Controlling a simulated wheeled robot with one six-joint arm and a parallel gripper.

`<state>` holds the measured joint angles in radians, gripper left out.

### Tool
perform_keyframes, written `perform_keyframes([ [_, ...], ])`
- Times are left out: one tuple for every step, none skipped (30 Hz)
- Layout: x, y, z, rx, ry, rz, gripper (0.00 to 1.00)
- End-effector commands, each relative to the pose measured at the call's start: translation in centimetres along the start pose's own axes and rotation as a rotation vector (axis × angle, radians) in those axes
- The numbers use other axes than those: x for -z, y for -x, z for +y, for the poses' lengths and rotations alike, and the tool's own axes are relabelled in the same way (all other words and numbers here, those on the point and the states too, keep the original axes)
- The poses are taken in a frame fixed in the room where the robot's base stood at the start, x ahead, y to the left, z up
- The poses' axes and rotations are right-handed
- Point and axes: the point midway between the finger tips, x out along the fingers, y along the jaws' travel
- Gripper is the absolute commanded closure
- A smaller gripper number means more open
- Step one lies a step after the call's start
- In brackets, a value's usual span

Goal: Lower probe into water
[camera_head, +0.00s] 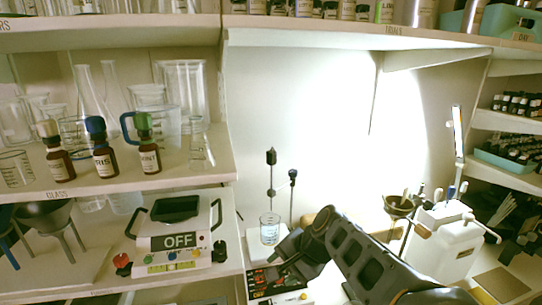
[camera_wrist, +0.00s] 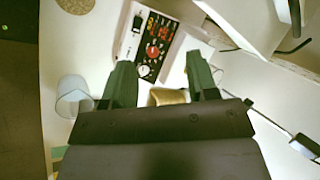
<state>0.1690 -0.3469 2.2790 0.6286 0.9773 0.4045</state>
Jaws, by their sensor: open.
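A clear glass beaker (camera_head: 269,232) with pale bluish water stands on a white platform behind the control panel. A thin rod with a dark head (camera_head: 271,157), which looks like the probe, is upright above the beaker; its lower tip appears near the beaker's mouth. A second dark-topped rod (camera_head: 292,178) stands just right of it. A glass (camera_wrist: 73,97) shows at left.
A white container (camera_head: 443,243) stands right of my arm. The overhead shelf (camera_head: 360,38) and left shelf edge bound the space.

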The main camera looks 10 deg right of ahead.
Motion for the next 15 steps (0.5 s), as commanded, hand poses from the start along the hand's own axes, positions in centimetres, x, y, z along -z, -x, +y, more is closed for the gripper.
perform_keyframes([
  [1.5,0.4,-1.9,0.087,-0.179,-0.035,0.47],
  [2.3,0.7,-3.1,0.142,-0.283,-0.06,0.47],
  [3.5,1.2,-4.6,0.215,-0.418,-0.096,0.47],
  [4.4,1.7,-5.7,0.27,-0.515,-0.125,0.47],
  [5.4,2.2,-6.8,0.324,-0.607,-0.155,0.47],
  [6.8,3.0,-8.0,0.393,-0.722,-0.198,0.47],
  [7.8,3.6,-8.9,0.443,-0.803,-0.232,0.47],
  [8.9,4.2,-9.6,0.491,-0.878,-0.265,0.47],
  [10.3,5.0,-10.5,0.551,-0.97,-0.31,0.47],
  [11.3,5.7,-11.0,0.595,-1.031,-0.343,0.47],
  [12.2,6.3,-11.5,0.634,-1.086,-0.376,0.47],
  [13.4,7.1,-12.0,0.684,-1.153,-0.418,0.47],
  [14.2,7.7,-12.4,0.718,-1.196,-0.448,0.47],
  [14.9,8.2,-12.6,0.748,-1.235,-0.475,0.47],
  [15.8,8.9,-12.9,0.784,-1.279,-0.509,0.47],
])
